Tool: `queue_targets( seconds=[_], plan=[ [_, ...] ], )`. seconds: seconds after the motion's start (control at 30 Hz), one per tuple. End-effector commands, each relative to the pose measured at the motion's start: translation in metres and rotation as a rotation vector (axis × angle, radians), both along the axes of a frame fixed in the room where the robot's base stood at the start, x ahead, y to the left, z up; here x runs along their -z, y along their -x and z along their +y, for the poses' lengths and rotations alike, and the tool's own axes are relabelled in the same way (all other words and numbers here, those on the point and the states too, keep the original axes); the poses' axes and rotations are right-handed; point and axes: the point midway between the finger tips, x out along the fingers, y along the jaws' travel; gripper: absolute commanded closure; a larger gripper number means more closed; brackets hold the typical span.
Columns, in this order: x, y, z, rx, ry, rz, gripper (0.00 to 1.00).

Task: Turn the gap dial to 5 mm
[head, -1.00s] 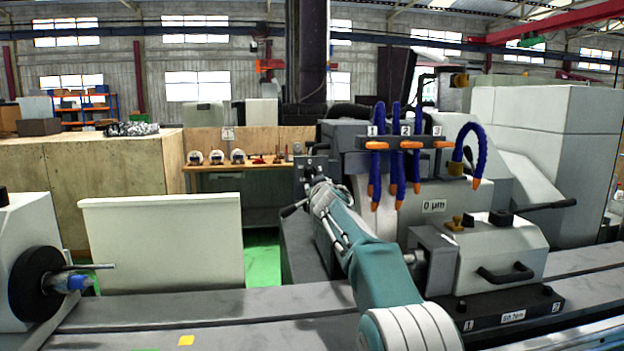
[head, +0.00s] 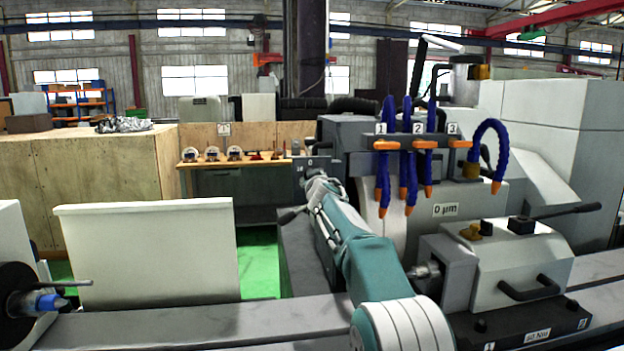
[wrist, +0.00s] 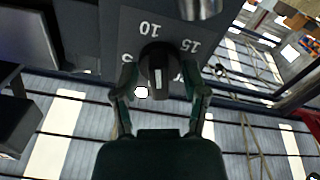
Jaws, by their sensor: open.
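The gap dial (wrist: 158,66) is a dark round knob with a pale pointer mark, on a grey plate (wrist: 122,22) in the wrist view. The printed numbers appear upside down: 10 above the knob, 15 at upper right, and 5 at left, partly covered. The pale mark points down in the picture, away from the 10; its exact reading cannot be told. My gripper (wrist: 160,82) is open, with one finger on each side of the knob. Whether the fingers touch it is unclear. In the head view, my arm reaches to the control plate (head: 299,172), and the dial is hidden.
A rounded metal part (wrist: 200,7) sits close beside the dial. In the head view, blue coolant hoses (head: 385,150) hang right of my arm above the workhead (head: 515,265). A pale panel (head: 150,255) stands left. A workbench (head: 240,163) lies behind.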

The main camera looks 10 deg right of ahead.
Motion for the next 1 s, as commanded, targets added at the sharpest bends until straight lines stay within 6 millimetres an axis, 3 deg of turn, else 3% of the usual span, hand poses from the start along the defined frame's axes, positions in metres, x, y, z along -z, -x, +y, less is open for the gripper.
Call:
queue_targets(
  seconds=[0.07, 0.1, 0.2, 0.67, 1.0],
  plan=[
    [0.0002, -0.0002, 0.0, 0.0, 0.0, 0.0, 0.43],
    [0.0003, -0.0002, 0.0001, 0.0, 0.0, 0.0, 0.61],
    [0.0004, -0.0003, 0.0001, 0.0, 0.0, 0.0, 1.0],
    [0.0014, -0.0008, 0.001, -0.002, 0.037, 0.001, 1.0],
    [0.0019, -0.001, 0.0012, -0.002, 0.258, 0.001, 1.0]
  ],
)
